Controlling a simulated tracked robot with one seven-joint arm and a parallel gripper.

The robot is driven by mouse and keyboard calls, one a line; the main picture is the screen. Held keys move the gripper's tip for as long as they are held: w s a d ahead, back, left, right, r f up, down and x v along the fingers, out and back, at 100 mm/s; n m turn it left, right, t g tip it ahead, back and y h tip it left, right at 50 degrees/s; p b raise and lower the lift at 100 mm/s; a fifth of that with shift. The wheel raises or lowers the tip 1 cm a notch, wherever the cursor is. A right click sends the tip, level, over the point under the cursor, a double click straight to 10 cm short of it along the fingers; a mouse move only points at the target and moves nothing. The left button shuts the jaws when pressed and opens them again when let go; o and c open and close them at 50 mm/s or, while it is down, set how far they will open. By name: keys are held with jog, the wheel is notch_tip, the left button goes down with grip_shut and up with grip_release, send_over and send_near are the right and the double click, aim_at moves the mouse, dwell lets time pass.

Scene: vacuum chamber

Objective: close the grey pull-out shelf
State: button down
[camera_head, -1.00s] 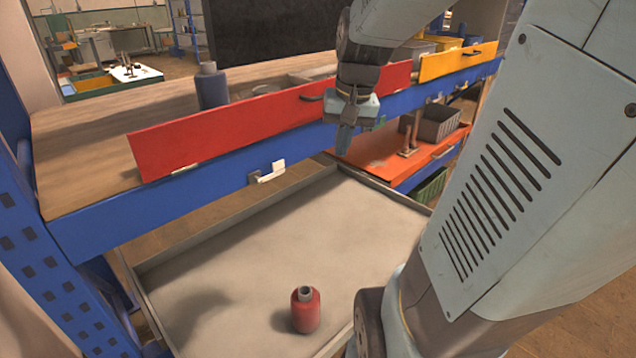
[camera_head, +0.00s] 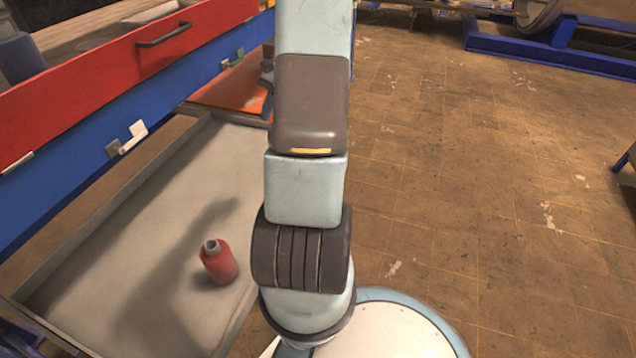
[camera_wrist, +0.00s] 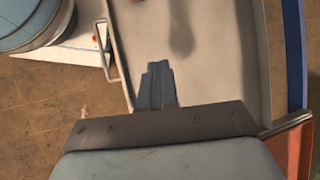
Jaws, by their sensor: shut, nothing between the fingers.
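The grey pull-out shelf (camera_head: 130,290) is pulled out below the blue beam, at the lower left of the head view. A red bottle (camera_head: 218,262) stands upright on it near its outer edge. In the wrist view the shelf (camera_wrist: 215,50) runs up the middle, with a bar handle (camera_wrist: 106,55) on its left, outer edge. My gripper (camera_wrist: 157,66) is shut and empty. It appears over the shelf near its outer edge, right of and below the handle in the picture; I cannot tell whether it touches. In the head view my arm hides the gripper.
A red drawer front (camera_head: 90,80) and the blue rack beam (camera_head: 75,170) lie above the shelf. An orange shelf (camera_head: 230,88) is beyond it. My arm covers the middle of the head view. The tiled floor (camera_head: 450,180) to the right is clear.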

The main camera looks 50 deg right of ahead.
jog(key=s+d+f+m+t, duration=0.5)
jog(key=s+d+f+m, duration=0.15)
jog(key=f, duration=0.55)
jog(key=s+d+f+m+t, duration=0.6)
jog(key=d+f, duration=0.1)
jog(key=f, duration=0.5)
jog(key=s+d+f+m+t, duration=0.5)
jog(key=s+d+f+m, duration=0.15)
jog(key=f, duration=0.55)
jog(key=x, duration=1.3)
jog(key=shift+w+f+n+h, duration=0.3)
jog(key=shift+w+n, duration=0.1)
jog(key=shift+w, duration=0.05)
jog(key=shift+d, duration=0.1)
